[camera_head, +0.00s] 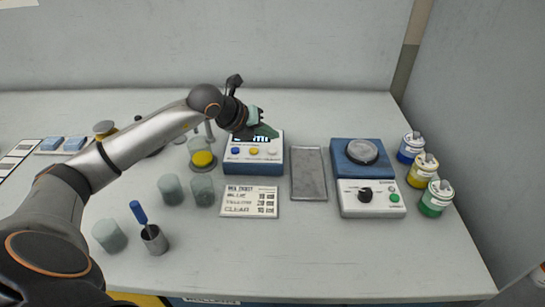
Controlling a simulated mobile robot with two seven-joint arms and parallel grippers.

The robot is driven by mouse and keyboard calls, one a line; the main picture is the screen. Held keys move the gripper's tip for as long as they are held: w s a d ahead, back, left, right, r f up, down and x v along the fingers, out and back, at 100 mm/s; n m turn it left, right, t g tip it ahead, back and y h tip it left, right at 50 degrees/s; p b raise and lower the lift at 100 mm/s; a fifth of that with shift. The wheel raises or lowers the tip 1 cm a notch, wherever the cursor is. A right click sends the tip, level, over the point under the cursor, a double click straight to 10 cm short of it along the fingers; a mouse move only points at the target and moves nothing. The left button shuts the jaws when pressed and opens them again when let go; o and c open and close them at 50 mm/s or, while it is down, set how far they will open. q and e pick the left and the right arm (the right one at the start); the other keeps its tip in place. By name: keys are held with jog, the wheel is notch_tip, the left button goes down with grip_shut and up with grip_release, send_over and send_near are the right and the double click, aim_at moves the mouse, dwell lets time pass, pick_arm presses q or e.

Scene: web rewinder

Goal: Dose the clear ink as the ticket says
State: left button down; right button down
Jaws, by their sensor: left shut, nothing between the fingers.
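My left gripper (266,131) is shut and empty, over the top of the blue-and-white dosing box (262,168), hiding part of its display. The box's front has a blue, a yellow and a white button (272,152). A clear beaker with yellow ink (203,159) stands just left of the box, partly behind my arm. The ticket (250,201) lies in front of the box. It lists blue, yellow and clear lines; the clear line seems to read 10, and the other figures are too small to be sure. My right gripper is not in view.
Several empty beakers (172,190) and a metal cup (154,240) with a blue-handled tool stand left. A grey tray (309,174), a blue-and-white device with a round plate (371,203) and blue, yellow and green ink jars (436,198) stand right. The front right of the table is clear.

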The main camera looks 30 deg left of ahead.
aim_at(272, 151)
pick_arm(q)
jog(key=shift+f+b, duration=0.55)
jog(key=shift+f, duration=0.55)
dwell(0.8)
dwell(0.4)
jog(key=shift+f+b, duration=0.45)
jog(key=shift+b, duration=0.05)
jog(key=shift+f+b, duration=0.4)
dwell(0.5)
jog(key=shift+r, duration=0.1)
jog(key=shift+r+p, duration=0.55)
jog(key=shift+r, duration=0.2)
